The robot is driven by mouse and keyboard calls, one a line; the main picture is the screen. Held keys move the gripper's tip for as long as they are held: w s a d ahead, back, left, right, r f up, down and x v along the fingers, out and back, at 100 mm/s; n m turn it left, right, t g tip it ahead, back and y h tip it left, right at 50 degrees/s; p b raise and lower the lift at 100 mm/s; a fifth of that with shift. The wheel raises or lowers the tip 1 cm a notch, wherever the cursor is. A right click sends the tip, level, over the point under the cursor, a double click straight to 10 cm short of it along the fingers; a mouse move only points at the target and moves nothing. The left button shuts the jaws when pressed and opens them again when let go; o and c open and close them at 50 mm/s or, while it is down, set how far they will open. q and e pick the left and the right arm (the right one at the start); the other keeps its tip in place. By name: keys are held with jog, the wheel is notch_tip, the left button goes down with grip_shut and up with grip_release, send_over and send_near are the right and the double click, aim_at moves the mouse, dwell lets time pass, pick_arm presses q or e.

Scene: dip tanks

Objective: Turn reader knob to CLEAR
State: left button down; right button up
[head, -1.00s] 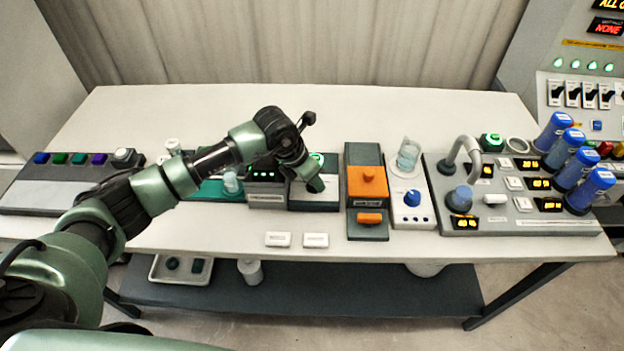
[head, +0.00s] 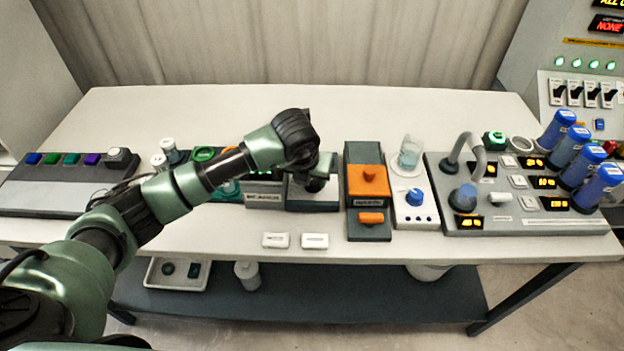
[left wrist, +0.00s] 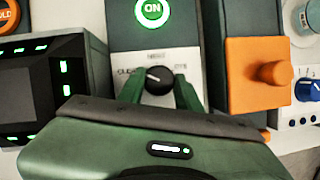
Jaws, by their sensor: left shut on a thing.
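The reader (head: 312,206) is a dark box with a pale top panel, left of the orange-topped unit. In the left wrist view its black round knob (left wrist: 159,79) sits between my two green fingers. Its white mark points left and slightly up, towards a partly covered label that begins "CLE". Another label stands above the knob and one to its right. My left gripper (left wrist: 159,94) is shut on the knob, one finger on each side. In the head view my wrist hides the knob and most of the reader's top. My right gripper is not in view.
A green-lit ON button (left wrist: 152,12) is behind the knob. A black display box (left wrist: 50,85) stands close on the left, the orange unit (left wrist: 258,75) close on the right. Two white tags (head: 295,240) lie in front. The table's back is clear.

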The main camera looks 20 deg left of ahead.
pick_arm(q)
jog(key=shift+w, duration=0.1)
jog(key=c, duration=1)
grip_release()
jog(key=shift+o, duration=0.2)
jog(key=b+v, duration=0.1)
jog(key=v, duration=0.7)
jog(key=shift+b, duration=0.4)
jog(key=shift+f, duration=0.15)
